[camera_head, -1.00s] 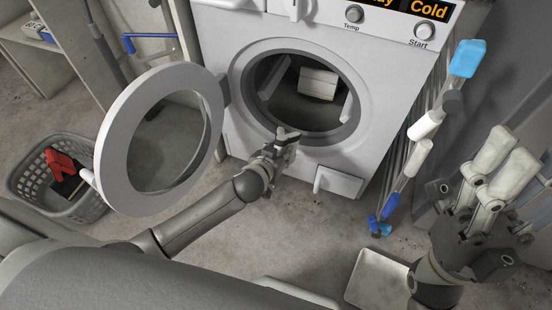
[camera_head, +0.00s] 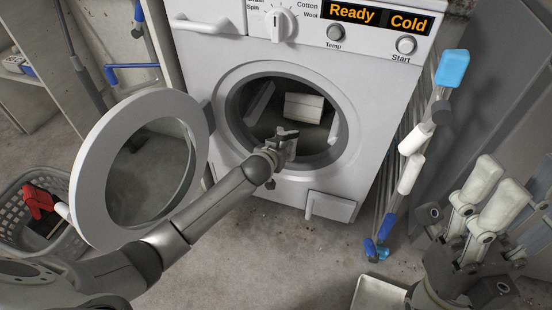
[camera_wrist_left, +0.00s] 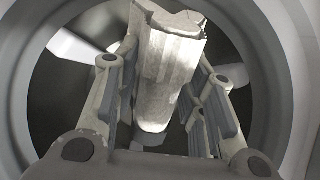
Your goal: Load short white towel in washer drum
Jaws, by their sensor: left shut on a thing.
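My left gripper (camera_head: 284,146) is at the lower part of the washer's round opening. In the left wrist view its fingers (camera_wrist_left: 160,110) are shut on both sides of a short, pale, rolled thing, seemingly the white towel (camera_wrist_left: 170,65). The roll points into the dark washer drum (camera_wrist_left: 60,100). In the head view only a small grey end of the roll shows above the fingers. The washer drum (camera_head: 275,90) is open in front. My right gripper (camera_head: 505,183) stands at the right with its fingers up, open and empty.
The washer's round door (camera_head: 88,155) is swung open to the left, close beside my left arm. A grey basket (camera_head: 72,243) with a red item stands at the lower left. A white block-like shape (camera_head: 304,107) shows inside the drum. A drying rack (camera_head: 410,172) stands right of the washer.

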